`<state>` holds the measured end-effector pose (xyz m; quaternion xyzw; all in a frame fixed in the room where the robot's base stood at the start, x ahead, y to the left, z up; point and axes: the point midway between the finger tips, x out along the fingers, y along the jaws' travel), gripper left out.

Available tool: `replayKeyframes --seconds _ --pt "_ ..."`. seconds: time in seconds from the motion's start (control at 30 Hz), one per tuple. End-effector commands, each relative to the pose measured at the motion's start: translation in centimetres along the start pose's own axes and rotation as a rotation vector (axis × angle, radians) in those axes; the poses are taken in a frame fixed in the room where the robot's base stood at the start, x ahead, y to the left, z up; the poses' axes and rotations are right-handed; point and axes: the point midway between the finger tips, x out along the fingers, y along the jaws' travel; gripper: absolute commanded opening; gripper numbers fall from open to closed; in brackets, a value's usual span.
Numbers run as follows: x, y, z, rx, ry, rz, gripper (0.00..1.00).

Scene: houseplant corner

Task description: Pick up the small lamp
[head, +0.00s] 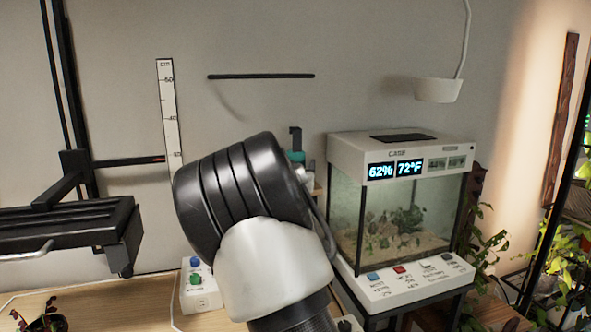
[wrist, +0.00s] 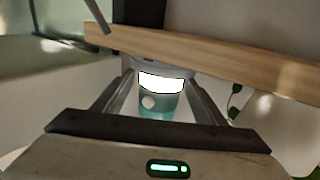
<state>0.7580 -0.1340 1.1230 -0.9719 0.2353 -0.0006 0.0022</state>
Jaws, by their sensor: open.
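In the wrist view, my gripper (wrist: 160,97) is open, with one finger on each side of a small teal item with a bright white band and a pale round spot (wrist: 158,104). This may be the small lamp, but I cannot tell for sure. I see no clear contact between the fingers and it. In the head view, my arm hides the gripper. A bit of a teal thing with a black upright part (head: 296,156) shows behind the arm; I cannot tell whether it is the same item. A white lamp-like fixture (head: 438,90) hangs from a cord at upper right.
A wooden board (wrist: 220,60) crosses the wrist view just beyond the teal item. In the head view, a glass terrarium (head: 400,205) stands right of my arm, and a white box with coloured knobs (head: 199,290) sits on the wooden table (head: 120,305). Plants (head: 565,255) are at far right.

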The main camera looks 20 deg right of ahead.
Motion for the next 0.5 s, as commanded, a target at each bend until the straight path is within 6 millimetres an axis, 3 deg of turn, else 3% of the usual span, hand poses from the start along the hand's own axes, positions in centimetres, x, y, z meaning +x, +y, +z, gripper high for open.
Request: replayKeyframes --seconds 0.17,0.43,0.5 --pt "-0.01 -0.01 -0.02 0.0 0.0 0.0 0.65" --pt "-0.03 -0.02 -0.02 0.0 0.0 0.0 0.19" --pt "-0.03 -0.01 -0.11 0.001 0.001 0.0 0.16"
